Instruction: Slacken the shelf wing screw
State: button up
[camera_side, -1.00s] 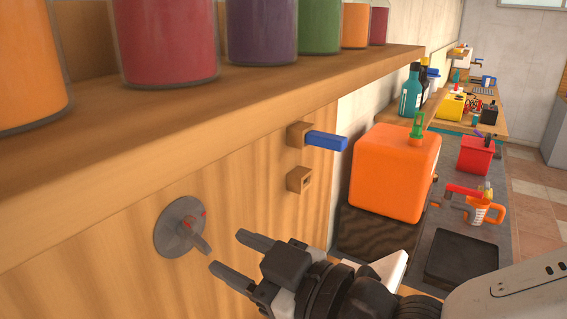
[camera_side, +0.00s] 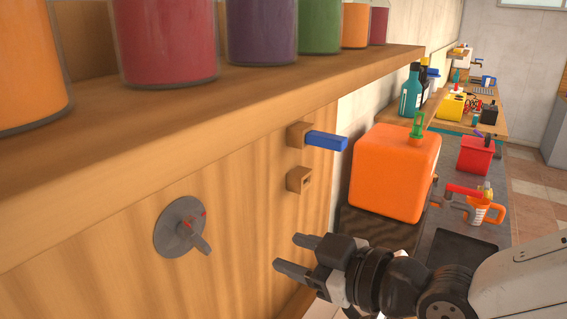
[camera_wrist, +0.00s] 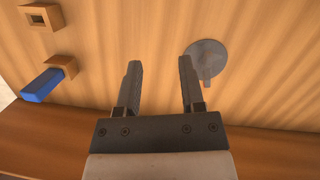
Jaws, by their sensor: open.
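The wing screw (camera_side: 190,238) sits on the wooden panel under the shelf. It has a round grey plate with red marks and a grey wing that slants down to the right in the side view. In the wrist view the wing screw (camera_wrist: 206,62) is just right of the right finger. My gripper (camera_side: 289,252) is open and empty, to the right of the screw and apart from it. In the wrist view my gripper (camera_wrist: 160,62) has bare wood between its fingers.
A blue peg (camera_side: 327,141) sticks out of a wooden block, with an empty holed block (camera_side: 299,180) below it. The wooden shelf (camera_side: 220,92) overhangs the panel and carries several jars. An orange container (camera_side: 394,173) stands to the right.

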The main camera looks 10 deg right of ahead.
jog(key=w+d+f+m+g+h, duration=0.1)
jog(key=d+f+m+g+h, duration=0.3)
jog(key=d, duration=0.7)
jog(key=w+d+f+m+h, duration=0.1)
jog(key=w+d+f+h, duration=0.1)
jog(key=d+f, duration=0.65)
jog(key=s+d+f+m+g+h, duration=0.2)
jog(key=s+d, duration=0.3)
jog(key=d, duration=0.4)
jog(key=s+d+f+m+g+h, duration=0.2)
jog(key=s+d, duration=0.4)
jog(key=d, duration=0.3)
jog(key=shift+s+d+f+m+g, duration=0.15)
jog(key=shift+d+f+m+g, duration=0.25)
jog(key=shift+f+m+g, duration=0.4)
